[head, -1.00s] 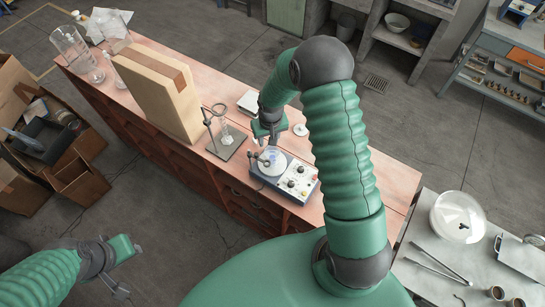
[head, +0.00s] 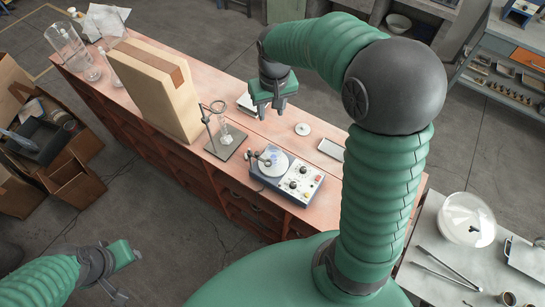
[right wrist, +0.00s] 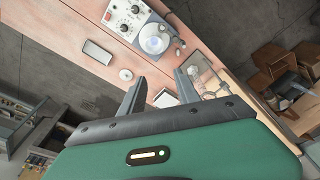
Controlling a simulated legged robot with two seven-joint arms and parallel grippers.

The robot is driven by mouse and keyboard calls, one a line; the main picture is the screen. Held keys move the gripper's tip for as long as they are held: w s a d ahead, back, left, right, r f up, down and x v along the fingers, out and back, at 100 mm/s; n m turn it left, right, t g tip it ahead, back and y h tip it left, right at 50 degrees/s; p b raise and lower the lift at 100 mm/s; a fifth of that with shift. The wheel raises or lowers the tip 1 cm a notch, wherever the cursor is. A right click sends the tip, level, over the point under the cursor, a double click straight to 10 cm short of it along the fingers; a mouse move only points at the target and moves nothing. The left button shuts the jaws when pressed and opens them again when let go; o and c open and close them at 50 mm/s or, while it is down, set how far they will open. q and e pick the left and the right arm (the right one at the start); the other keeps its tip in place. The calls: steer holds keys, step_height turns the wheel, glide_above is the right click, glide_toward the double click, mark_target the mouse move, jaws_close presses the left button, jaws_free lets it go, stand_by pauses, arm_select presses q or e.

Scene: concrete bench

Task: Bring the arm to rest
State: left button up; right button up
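My right arm is green and arches over the bench from my body. Its gripper (head: 267,108) hangs above the bench, higher than the hotplate stirrer. In the right wrist view its two fingers (right wrist: 158,92) are spread apart with nothing between them. My left gripper (head: 127,254) is at the lower left, off the bench over the floor; whether its fingers are open or shut is too small to tell. The wooden-topped bench (head: 225,85) runs diagonally below.
The hotplate stirrer (head: 297,182) stands at the bench's front edge, beside a ring stand (head: 225,147) with glassware. A large cream block (head: 150,95) stands upright left of it. A small white disc (head: 302,129) and a grey tray (head: 331,149) lie nearby. A metal table (head: 433,240) is at right.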

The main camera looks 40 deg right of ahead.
steer(key=shift+d, duration=0.15)
steer(key=s+a+f+n+b, duration=0.1)
steer(key=s+a+f+b, duration=0.2)
steer(key=f, duration=0.4)
steer(key=s+a+f+n+b, duration=0.1)
steer(key=s+a+f+b, duration=0.2)
steer(key=s+f+b, duration=0.2)
steer(key=s+a+f+n+b, duration=0.1)
steer(key=s+a+f+b, duration=0.2)
steer(key=f+b, duration=0.5)
steer(key=shift+s+a+f+t+y, duration=0.35)
steer(key=shift+s+f, duration=0.45)
steer(key=shift+f, duration=0.95)
steer(key=shift+a, duration=0.4)
